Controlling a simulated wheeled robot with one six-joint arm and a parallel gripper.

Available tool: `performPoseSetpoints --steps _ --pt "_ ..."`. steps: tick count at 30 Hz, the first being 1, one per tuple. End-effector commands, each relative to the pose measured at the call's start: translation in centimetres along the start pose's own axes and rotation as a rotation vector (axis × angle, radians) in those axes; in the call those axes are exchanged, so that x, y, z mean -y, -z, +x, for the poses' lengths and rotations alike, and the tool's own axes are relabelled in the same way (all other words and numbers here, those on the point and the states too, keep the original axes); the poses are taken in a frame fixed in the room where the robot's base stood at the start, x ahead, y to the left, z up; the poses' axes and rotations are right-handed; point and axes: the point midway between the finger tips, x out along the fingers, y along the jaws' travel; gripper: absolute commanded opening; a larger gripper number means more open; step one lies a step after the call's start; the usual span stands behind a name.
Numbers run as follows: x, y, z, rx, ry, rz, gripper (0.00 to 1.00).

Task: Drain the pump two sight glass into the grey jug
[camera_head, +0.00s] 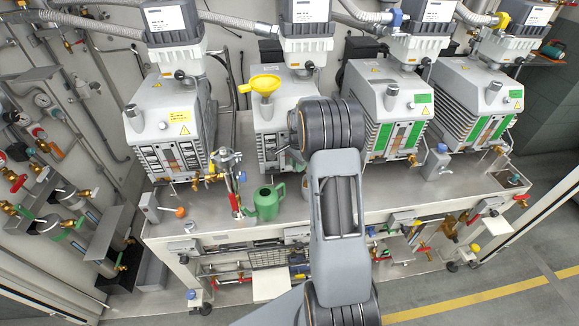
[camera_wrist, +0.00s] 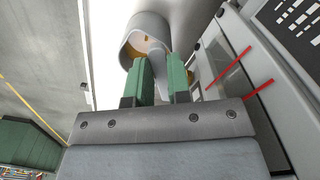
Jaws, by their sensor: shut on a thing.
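The grey jug (camera_wrist: 150,24) shows in the wrist view with its open mouth facing the camera and an amber-brown patch inside. My gripper (camera_wrist: 162,78) is shut on the jug's handle with its green fingers. The jug is close beside a pump's front face. That face has a pale window panel (camera_wrist: 232,82) with two red marks, likely a sight glass. In the head view, pump two (camera_head: 264,118) is second from the left, with a yellow funnel on top. My arm covers part of its front and hides my gripper there.
A green jug (camera_head: 265,203) stands on the bench (camera_head: 215,222) left of my arm. A valve stand with a red handle (camera_head: 235,200) is beside it. Other pumps stand at left (camera_head: 165,125) and right (camera_head: 385,105). The bench right of my arm has some clear room.

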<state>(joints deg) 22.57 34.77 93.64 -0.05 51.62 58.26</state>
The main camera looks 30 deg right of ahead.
Motion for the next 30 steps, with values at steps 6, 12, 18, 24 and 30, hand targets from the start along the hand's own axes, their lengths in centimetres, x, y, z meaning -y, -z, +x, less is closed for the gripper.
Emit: performPoseSetpoints --steps 6,12,18,24,30 --pt "0.1 0.0 -0.1 0.0 0.003 0.001 0.0" --pt "0.1 -0.1 -0.1 0.0 0.002 -0.001 0.34" --pt "0.1 -0.1 0.0 0.0 0.001 -0.003 0.44" --pt "0.1 -0.1 -0.3 -0.001 0.002 -0.004 0.44" --pt "0.1 -0.1 -3.1 -0.002 0.005 -0.004 0.44"
